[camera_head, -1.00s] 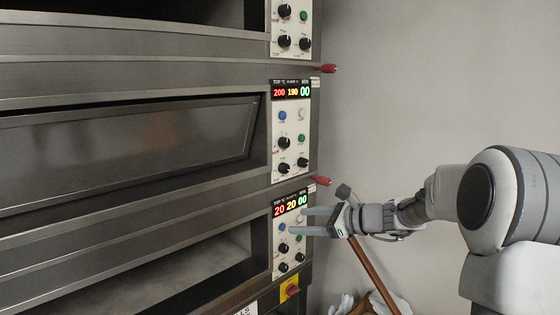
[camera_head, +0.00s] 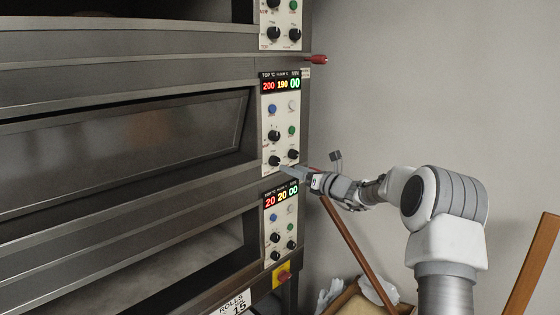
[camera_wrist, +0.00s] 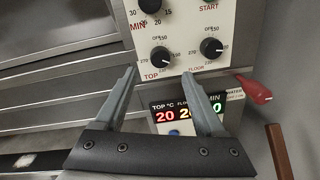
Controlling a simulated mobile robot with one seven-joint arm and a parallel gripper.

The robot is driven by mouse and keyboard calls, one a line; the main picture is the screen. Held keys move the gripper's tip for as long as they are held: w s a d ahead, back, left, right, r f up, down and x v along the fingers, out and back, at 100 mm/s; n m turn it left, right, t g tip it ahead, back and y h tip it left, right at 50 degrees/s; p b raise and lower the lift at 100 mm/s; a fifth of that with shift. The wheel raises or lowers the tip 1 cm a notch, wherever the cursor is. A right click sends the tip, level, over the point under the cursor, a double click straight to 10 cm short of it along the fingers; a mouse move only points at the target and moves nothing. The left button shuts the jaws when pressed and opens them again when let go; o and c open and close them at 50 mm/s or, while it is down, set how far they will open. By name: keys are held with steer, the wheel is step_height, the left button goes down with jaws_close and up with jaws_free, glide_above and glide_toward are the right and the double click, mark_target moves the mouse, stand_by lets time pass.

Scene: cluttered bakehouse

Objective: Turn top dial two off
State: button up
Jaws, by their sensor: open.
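The middle oven deck's control panel (camera_head: 283,120) shows red 200, yellow 190 and green 00. Its black TOP dial (camera_head: 274,160) is at the panel's lower left, beside the FLOOR dial (camera_head: 293,154). In the wrist view the dial labelled TOP (camera_wrist: 160,57) sits just beyond the fingertips, with the FLOOR dial (camera_wrist: 211,48) to its right. My gripper (camera_head: 284,170) is just below these dials in the head view. In the wrist view my gripper (camera_wrist: 160,75) is open and empty, its fingers apart and pointing at the panel. Contact with the dial cannot be seen.
The lower panel (camera_head: 281,225) reads 20, 20, 00. A red handle (camera_wrist: 254,89) juts out right of the middle panel's lower edge; another red handle (camera_head: 314,59) is higher up. A brown pole (camera_head: 350,240) leans below my arm.

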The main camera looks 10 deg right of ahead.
mark_target(277, 162)
steer(key=p+x, duration=0.1)
steer(key=x, duration=0.6)
steer(key=shift+p, duration=0.35)
steer(key=shift+s, duration=0.1)
steer(key=shift+d, duration=0.1)
jaws_close()
